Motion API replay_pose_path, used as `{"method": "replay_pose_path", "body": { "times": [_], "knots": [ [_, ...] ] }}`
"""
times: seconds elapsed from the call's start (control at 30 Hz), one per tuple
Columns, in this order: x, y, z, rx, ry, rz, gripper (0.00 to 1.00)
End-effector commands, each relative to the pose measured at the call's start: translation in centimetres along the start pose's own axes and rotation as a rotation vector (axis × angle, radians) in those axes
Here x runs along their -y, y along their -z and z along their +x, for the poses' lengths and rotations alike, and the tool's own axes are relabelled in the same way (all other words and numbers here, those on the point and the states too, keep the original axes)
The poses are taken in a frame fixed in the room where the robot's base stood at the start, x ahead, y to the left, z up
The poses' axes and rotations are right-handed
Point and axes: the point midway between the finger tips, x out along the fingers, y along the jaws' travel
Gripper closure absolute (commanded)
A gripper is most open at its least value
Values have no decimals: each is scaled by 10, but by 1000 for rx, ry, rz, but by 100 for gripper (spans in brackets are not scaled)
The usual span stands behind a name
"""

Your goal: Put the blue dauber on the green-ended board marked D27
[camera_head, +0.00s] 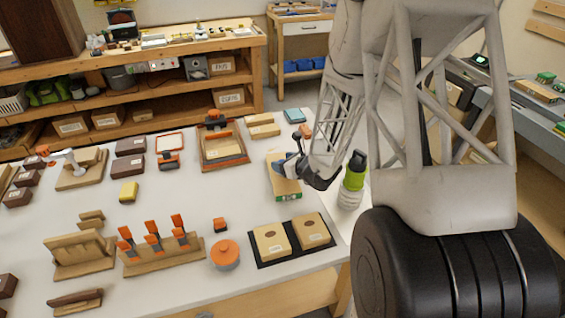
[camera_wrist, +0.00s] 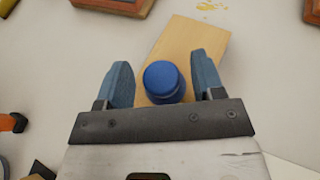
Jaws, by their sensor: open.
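The blue dauber (camera_wrist: 163,82) shows in the wrist view from above as a round blue top. It lies between the two blue fingers of my gripper (camera_wrist: 162,66), with a gap on each side. My gripper is open. A pale wooden board (camera_wrist: 196,40) lies beneath the dauber in this view. In the head view the board (camera_head: 285,187) has a green end toward the front, and my gripper (camera_head: 288,165) is low over it. I cannot read a D27 mark. In the head view my gripper hides the dauber, so its contact with the board is unclear.
A black tray (camera_head: 257,252) with two wooden blocks lies in front. An orange-framed tray (camera_head: 205,160) is to the left. The white table (camera_head: 200,205) has free room between these.

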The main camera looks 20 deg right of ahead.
Motion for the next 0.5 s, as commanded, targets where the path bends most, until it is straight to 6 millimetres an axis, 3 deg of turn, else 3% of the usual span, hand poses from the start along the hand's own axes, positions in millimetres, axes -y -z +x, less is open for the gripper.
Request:
{"method": "replay_pose_path", "body": {
  "times": [0.27,0.5],
  "knots": [
    [0,0,-24,1,2,1,38],
    [0,-28,-34,2,1,-3,38]
  ]
}}
